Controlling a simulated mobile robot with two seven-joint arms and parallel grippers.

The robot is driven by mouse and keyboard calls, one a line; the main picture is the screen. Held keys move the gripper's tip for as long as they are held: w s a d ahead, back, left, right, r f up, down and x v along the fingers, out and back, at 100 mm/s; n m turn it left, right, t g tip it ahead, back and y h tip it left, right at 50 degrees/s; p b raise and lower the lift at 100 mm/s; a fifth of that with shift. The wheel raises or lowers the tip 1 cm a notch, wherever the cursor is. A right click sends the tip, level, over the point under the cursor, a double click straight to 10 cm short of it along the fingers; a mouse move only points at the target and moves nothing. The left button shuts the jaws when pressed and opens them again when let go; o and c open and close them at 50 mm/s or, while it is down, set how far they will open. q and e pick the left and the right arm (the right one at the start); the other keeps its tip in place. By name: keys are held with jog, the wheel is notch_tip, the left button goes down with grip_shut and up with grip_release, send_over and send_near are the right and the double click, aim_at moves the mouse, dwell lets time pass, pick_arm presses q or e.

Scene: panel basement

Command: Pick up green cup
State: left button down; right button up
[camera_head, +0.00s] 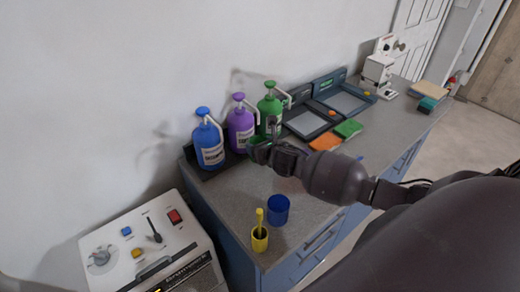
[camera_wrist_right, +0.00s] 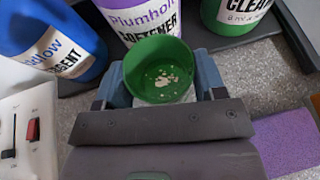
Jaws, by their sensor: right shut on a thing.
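The green cup (camera_wrist_right: 160,72) is held in my right gripper (camera_wrist_right: 165,85), with a finger on each side of it. Its open top faces the wrist camera, and pale specks show inside. In the head view the green cup (camera_head: 259,151) is at the tip of my right gripper (camera_head: 268,155), in front of the purple and green bottles and partly hidden by the gripper. Whether it touches the counter cannot be told. My left gripper is not in view.
Blue (camera_head: 208,140), purple (camera_head: 240,125) and green (camera_head: 269,110) pump bottles stand close behind the cup. A blue cup (camera_head: 278,209) and a yellow cup (camera_head: 260,238) stand on the counter's near end. A control box (camera_head: 150,240) is at left.

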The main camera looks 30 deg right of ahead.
notch_tip(320, 180, up, 7)
dwell(0.7)
jog(key=shift+r, duration=0.2)
dwell(2.8)
